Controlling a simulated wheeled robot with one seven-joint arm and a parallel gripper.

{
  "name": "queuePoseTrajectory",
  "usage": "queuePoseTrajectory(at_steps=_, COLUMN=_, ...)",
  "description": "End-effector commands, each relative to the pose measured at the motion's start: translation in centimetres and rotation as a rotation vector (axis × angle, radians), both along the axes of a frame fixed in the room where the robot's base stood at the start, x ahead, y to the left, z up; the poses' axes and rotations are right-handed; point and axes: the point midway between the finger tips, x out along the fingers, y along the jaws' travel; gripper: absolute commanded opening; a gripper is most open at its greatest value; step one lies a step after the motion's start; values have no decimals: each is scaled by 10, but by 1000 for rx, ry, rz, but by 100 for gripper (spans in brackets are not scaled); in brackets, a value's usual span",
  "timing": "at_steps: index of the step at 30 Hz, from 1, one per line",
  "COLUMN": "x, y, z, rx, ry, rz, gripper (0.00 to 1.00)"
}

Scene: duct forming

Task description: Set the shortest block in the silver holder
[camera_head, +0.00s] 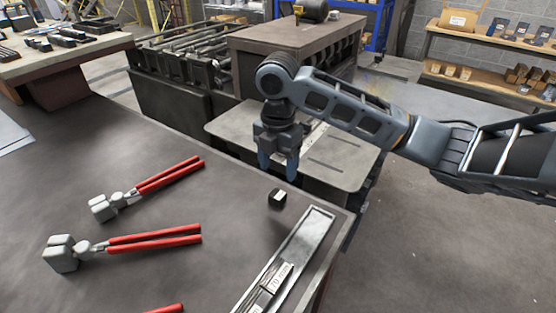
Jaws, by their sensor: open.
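My gripper (278,168) points down above the far side of the dark table, with its two blue fingers apart and nothing between them. A small dark block (277,199) with a pale top face sits on the table just below and in front of the gripper, apart from it. The long silver holder (308,237) lies along the table's right edge. Its far part is empty. Its near part holds labelled blocks (275,283), one seemingly marked "70 mm"; the bottom of the picture cuts the holder off.
Several red-handled pliers (155,237) lie on the left of the dark table (120,150), one mostly out of view. A grey metal plate (335,160) of a machine stands behind the table. The tabletop between pliers and holder is clear.

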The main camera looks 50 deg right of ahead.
Motion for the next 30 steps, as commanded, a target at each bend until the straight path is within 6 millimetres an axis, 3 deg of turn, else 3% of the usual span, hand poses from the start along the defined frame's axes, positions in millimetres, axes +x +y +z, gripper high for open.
queuePoseTrajectory(at_steps=18, x=1, y=1, z=-83, rx=2, ry=-4, rz=-1, gripper=66)
queuePoseTrajectory(at_steps=30, x=1, y=1, z=-88, rx=2, ry=-4, rz=-1, gripper=64)
